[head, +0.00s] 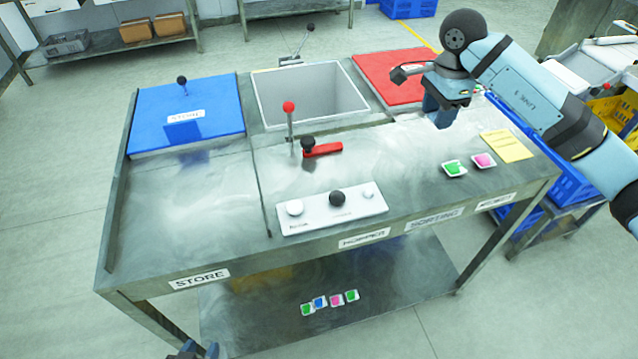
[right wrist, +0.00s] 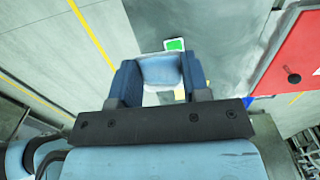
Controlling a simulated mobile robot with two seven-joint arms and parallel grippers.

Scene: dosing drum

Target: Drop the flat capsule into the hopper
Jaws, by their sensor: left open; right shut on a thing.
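The hopper (head: 308,92) is an open grey square bin at the back middle of the metal bench. My right gripper (head: 441,118) is over the bench to the right of the hopper, in front of the red lid. In the right wrist view its jaws (right wrist: 160,85) are shut on a flat pale-blue and white thing (right wrist: 160,70), which looks like a flat capsule. The head view does not show it clearly. A green capsule (head: 454,168) and a pink capsule (head: 484,160) lie on the bench. My left gripper (head: 192,350) is open at the bottom edge, only its tips showing.
A red-knobbed lever (head: 289,125) and a red handle (head: 322,150) stand before the hopper. A blue STORE lid (head: 187,112) is left, a red lid (head: 390,75) right. A control panel (head: 332,208) is at the front. Several capsules (head: 335,300) lie on the lower shelf.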

